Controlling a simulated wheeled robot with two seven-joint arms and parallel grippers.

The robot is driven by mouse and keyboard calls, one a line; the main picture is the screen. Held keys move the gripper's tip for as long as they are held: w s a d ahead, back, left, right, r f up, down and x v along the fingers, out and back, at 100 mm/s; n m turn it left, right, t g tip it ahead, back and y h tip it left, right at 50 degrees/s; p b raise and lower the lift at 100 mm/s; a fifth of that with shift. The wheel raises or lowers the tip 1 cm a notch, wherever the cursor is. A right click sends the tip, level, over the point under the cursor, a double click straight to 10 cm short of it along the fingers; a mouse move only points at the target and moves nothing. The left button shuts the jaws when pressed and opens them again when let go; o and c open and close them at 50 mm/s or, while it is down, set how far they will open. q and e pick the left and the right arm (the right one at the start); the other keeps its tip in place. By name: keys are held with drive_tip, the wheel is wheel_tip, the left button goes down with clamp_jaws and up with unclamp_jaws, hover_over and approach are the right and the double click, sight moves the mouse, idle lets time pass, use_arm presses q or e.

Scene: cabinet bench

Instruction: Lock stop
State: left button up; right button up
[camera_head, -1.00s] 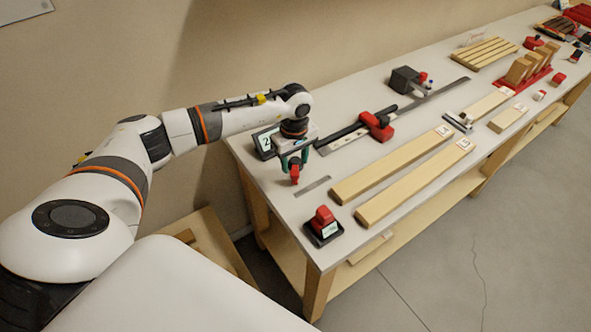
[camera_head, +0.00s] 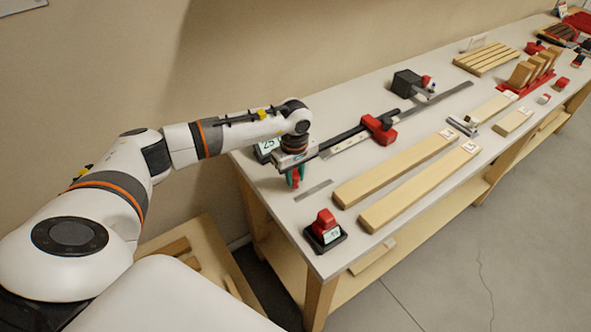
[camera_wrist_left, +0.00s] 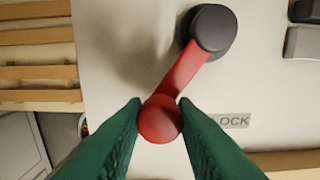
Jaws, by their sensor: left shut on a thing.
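In the left wrist view a red lever (camera_wrist_left: 182,75) runs from a dark round hub (camera_wrist_left: 208,30) to a round red knob (camera_wrist_left: 160,119). My left gripper (camera_wrist_left: 160,115) has its green fingers closed on either side of the knob. A label (camera_wrist_left: 231,121) whose visible letters read "OCK" lies on the pale surface just right of the knob, partly covered by the right finger. In the head view my left gripper (camera_head: 295,178) is low over the near left end of the bench, and hides most of the lever. My right gripper is not in view.
A dark rail with a red carriage (camera_head: 379,128) runs along the bench (camera_head: 290,213). A display (camera_head: 266,147) stands behind the gripper. A red block on a black display base (camera_head: 325,232), a short metal strip (camera_head: 314,190) and two long boards (camera_head: 395,168) lie in front and to the right.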

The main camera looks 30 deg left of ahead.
use_arm(q)
drive_tip(key=shift+d, duration=0.1)
drive_tip(key=shift+w+d+b, duration=0.3)
drive_tip(key=shift+b, duration=0.1)
drive_tip(key=shift+w+d, duration=0.4)
